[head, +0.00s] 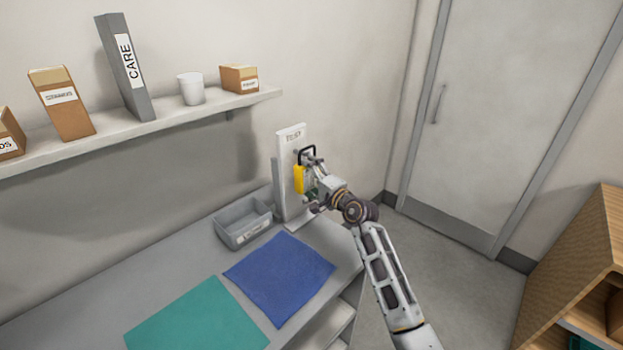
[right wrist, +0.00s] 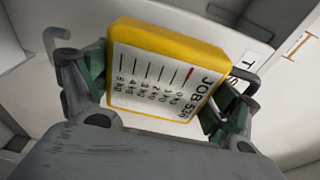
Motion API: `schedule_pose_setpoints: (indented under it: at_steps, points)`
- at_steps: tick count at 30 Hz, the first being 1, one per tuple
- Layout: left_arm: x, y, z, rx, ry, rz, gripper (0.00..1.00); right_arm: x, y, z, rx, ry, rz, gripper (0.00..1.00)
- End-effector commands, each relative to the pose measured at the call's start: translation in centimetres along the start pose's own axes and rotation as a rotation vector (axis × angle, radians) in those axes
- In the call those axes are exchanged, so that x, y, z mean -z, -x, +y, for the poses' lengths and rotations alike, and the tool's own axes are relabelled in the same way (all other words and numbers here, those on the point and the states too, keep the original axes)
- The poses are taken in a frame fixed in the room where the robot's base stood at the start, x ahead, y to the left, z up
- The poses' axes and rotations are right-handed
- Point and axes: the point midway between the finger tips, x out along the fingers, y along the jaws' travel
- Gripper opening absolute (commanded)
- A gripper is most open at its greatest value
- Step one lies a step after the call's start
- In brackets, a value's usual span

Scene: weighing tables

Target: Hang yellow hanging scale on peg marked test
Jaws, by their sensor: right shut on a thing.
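The yellow hanging scale (head: 299,180) is in front of the white board marked TEST (head: 293,134) at the far end of the counter. My right gripper (head: 311,182) is shut on the scale's body. In the head view the loop (head: 306,150) is just below the TEST label. I cannot make out the peg or whether the loop is around it.
A grey bin (head: 243,222) stands on the counter left of the board. A blue mat (head: 279,277) and a green mat (head: 195,318) lie nearer. A wall shelf (head: 170,120) holds boxes, a CARE binder and a white cup. Open floor lies right of the counter.

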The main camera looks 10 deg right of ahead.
Motion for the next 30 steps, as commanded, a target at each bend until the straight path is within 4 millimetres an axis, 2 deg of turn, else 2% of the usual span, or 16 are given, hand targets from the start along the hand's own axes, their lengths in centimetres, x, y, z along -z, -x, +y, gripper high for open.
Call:
schedule_pose_setpoints:
  at_steps: [16,30]
  points:
    - [0.0,-0.5,0.1,-0.001,0.000,0.000,0.40,-0.3,-2.0,-0.1,0.004,0.000,0.001,0.22]
    - [-0.1,-1.3,0.1,-0.001,0.000,0.000,0.40,-0.5,-3.1,1.0,0.001,0.002,0.000,0.22]
